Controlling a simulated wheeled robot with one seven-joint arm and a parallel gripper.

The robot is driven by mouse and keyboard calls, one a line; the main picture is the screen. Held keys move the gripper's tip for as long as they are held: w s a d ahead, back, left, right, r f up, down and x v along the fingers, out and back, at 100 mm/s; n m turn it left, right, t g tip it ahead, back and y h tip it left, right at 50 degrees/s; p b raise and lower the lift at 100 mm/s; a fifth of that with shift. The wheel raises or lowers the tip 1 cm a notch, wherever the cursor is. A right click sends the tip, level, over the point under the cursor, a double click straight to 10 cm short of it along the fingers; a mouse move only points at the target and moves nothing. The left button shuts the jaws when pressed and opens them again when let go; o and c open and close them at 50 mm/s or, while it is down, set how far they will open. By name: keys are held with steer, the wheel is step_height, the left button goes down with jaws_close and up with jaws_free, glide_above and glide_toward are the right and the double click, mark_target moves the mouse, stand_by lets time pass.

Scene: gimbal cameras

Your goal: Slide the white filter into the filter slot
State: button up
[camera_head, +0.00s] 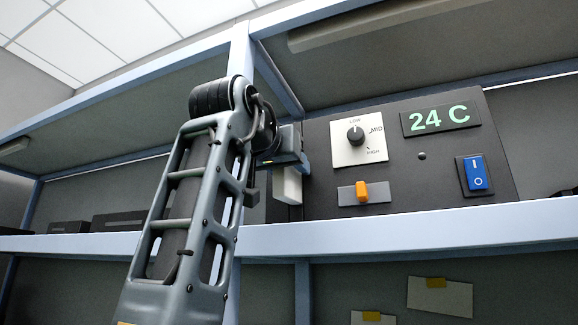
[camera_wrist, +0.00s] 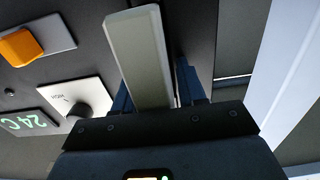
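The white filter, a pale rectangular block (camera_head: 287,187), hangs below my gripper (camera_head: 289,148) in the head view, at the left edge of the dark control panel. In the wrist view the filter (camera_wrist: 142,58) lies between the two blue fingers of my gripper (camera_wrist: 155,92), which appear shut on it. Its far end points towards the dark panel face. I cannot tell whether that end touches the panel or has entered an opening. The filter slot cannot be made out; my arm and the filter cover that part of the panel.
The dark panel (camera_head: 410,185) carries a knob (camera_head: 355,134), an orange slider (camera_head: 362,191), a blue rocker switch (camera_head: 477,173) and a 24 C display (camera_head: 440,118). A pale shelf beam (camera_head: 420,232) runs below it. An upright post (camera_head: 242,50) stands behind my arm.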

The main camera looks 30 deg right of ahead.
steer(key=shift+o, duration=1.4)
steer(key=b+v, duration=0.2)
steer(key=v, duration=0.5)
steer(key=shift+s+a, duration=0.25)
steer(key=shift+a, duration=0.05)
